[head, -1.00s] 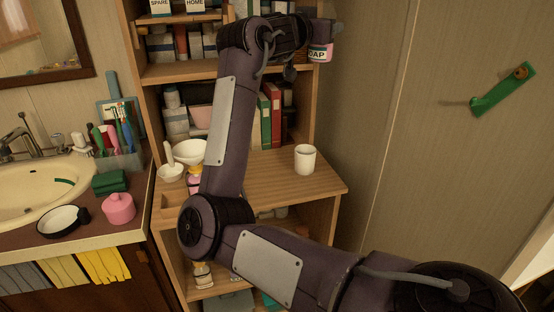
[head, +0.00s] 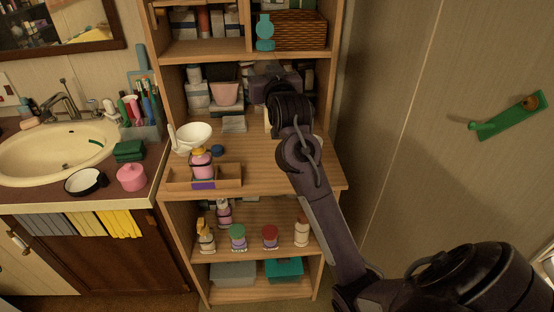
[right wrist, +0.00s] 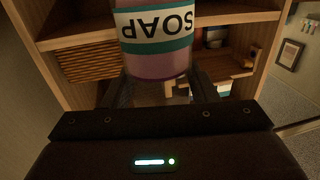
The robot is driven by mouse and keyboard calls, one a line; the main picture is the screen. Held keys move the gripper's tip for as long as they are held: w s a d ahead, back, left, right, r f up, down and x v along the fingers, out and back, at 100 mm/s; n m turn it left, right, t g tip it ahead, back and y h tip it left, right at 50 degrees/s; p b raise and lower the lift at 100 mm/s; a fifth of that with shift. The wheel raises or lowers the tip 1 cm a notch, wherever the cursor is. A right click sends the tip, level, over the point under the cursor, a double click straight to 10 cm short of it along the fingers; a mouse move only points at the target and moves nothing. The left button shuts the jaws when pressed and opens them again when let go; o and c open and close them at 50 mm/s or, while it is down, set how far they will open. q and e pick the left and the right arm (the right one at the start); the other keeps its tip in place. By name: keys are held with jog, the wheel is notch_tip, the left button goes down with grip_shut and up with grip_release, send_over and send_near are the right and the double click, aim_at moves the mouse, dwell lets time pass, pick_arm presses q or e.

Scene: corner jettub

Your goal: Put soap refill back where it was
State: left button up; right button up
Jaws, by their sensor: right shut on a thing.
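The soap refill (right wrist: 155,45) is a pink bottle with a white and teal SOAP label, which reads upside down in the right wrist view. My right gripper (right wrist: 160,90) is shut on it, one dark finger on each side. In the head view my right arm reaches over the counter of the wooden shelf unit (head: 265,158), into the bay above it. My own wrist and arm hide the bottle and fingertips there. My left gripper is not in view.
A wooden tray (head: 232,182) with a pink bottle (head: 201,163) and a white bowl (head: 193,134) stand left on the counter. Several bottles fill the shelf below. A wicker basket (head: 300,30) sits above. The sink (head: 50,150) is left; the wall is right.

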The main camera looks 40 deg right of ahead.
jog(key=f, duration=0.2)
jog(key=a+f, duration=0.1)
jog(key=shift+s+a+f+y, duration=0.1)
jog(key=shift+f+y, duration=0.25)
jog(key=shift+y, duration=0.05)
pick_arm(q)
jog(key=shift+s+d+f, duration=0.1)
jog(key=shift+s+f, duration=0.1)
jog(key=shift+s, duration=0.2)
pick_arm(e)
jog(key=shift+f, duration=8.8)
jog(key=shift+f, duration=0.1)
jog(key=shift+f, duration=0.1)
jog(key=o, duration=1.1)
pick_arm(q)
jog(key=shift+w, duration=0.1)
pick_arm(e)
jog(key=shift+o, duration=0.4)
